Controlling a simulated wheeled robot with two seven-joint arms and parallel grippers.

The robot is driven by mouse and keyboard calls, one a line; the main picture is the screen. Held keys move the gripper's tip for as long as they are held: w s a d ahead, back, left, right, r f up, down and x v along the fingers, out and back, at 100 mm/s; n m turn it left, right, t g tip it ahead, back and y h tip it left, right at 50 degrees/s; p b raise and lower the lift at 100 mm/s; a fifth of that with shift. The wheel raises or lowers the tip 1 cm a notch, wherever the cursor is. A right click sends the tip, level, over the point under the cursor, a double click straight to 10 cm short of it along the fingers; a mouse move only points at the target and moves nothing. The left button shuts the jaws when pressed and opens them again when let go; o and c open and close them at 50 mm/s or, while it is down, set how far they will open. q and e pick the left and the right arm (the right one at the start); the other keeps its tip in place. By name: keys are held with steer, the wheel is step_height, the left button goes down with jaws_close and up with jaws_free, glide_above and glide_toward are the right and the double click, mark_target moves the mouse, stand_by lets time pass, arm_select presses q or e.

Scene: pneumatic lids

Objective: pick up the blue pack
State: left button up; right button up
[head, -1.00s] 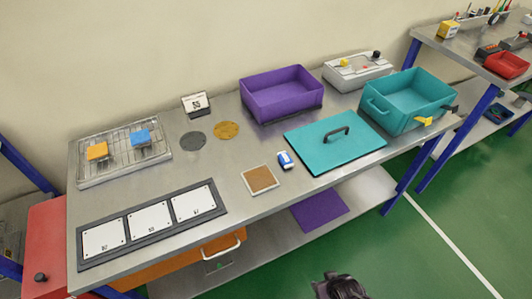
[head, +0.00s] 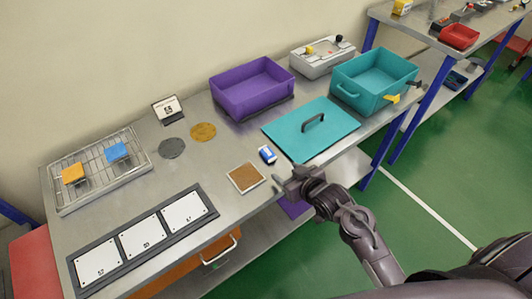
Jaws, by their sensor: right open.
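A blue pack (head: 117,151) lies flat on the wire rack at the left of the bench, beside an orange one (head: 72,173). A small blue and white block (head: 267,154) stands on the bench near the left edge of the teal lid (head: 310,128). My right gripper (head: 284,178) is open and empty at the bench's front edge, just in front of the blue and white block and apart from it. It is far to the right of the blue pack on the rack. My left gripper is not in view.
A wire rack tray (head: 98,193) holds the two packs. A purple bin (head: 252,92) and a teal bin (head: 372,82) stand at the back and right. A brown square pad (head: 246,178) and a framed row of white cards (head: 141,238) lie near the front.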

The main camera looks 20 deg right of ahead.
mark_target(271, 156)
steer(key=shift+w+t+y, duration=0.5)
steer(key=shift+w+t, duration=0.1)
steer(key=shift+w, duration=0.4)
steer(key=x, duration=0.2)
steer(key=p+x, duration=0.1)
steer(key=x, duration=0.1)
steer(key=r+x, duration=0.1)
steer(key=x, duration=0.1)
steer(key=shift+w+a+f, duration=0.25)
steer(key=shift+w+a, duration=0.05)
steer(key=shift+w, duration=0.2)
steer(key=shift+w+a+f, duration=0.1)
steer(key=shift+w+f, duration=0.1)
steer(key=shift+w, duration=0.1)
steer(key=c, duration=1)
steer(key=shift+r, duration=0.1)
steer(key=shift+c, duration=0.2)
